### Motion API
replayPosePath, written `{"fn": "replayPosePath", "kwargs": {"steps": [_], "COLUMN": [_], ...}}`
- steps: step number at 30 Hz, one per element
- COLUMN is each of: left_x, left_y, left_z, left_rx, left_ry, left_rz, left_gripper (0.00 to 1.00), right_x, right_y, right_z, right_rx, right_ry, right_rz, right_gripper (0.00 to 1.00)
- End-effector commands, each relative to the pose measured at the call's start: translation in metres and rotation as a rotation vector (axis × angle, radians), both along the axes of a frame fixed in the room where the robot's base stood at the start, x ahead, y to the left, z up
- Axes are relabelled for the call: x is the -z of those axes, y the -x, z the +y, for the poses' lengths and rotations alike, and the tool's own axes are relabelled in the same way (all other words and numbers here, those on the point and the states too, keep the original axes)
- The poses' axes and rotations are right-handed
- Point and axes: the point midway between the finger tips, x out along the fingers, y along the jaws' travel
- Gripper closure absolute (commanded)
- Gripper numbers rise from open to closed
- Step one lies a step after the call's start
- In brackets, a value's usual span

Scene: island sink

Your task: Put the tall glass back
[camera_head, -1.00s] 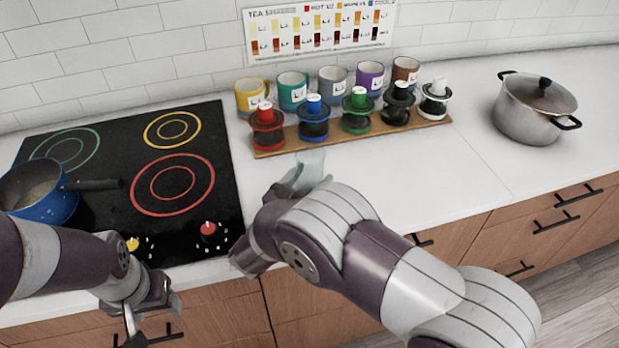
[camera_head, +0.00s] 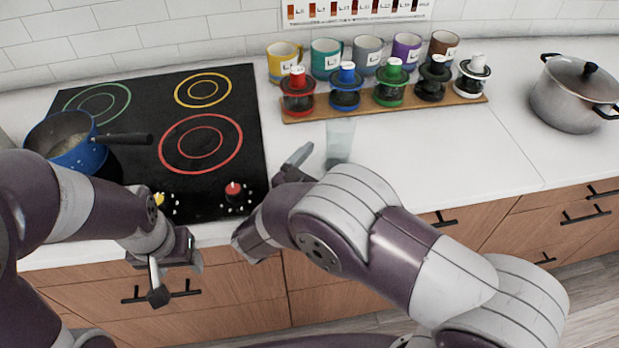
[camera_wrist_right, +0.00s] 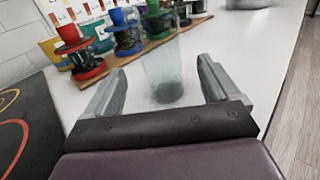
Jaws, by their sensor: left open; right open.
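The tall glass (camera_head: 340,138) is clear and stands upright on the white counter, in front of the row of colored lidded jars. It also shows in the right wrist view (camera_wrist_right: 163,80), seen between the fingers and just ahead of them. My right gripper (camera_wrist_right: 157,84) is open, with a finger on each side of the glass's line and nothing held. In the head view one right finger (camera_head: 299,155) shows left of the glass, apart from it; my right arm hides the rest. My left gripper (camera_head: 176,276) is open and empty, low in front of the drawers.
A wooden board (camera_head: 300,116) holds several lidded jars, with several colored mugs behind it. A black cooktop (camera_head: 140,175) with a blue pan (camera_head: 68,143) lies left. A lidded pot (camera_head: 572,96) stands right. The counter right of the glass is clear.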

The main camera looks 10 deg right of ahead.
Motion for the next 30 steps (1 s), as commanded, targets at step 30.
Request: {"fn": "replayPosePath", "kwargs": {"steps": [30], "left_x": [0.012], "left_y": [0.0], "left_z": [0.0], "left_rx": [0.0], "left_ry": [0.0], "left_rz": [0.0], "left_gripper": [0.4], "right_x": [0.0], "right_y": [0.05], "right_z": [0.047], "right_rx": [0.001], "right_ry": [0.001], "right_rz": [0.001], "right_gripper": [0.11]}}
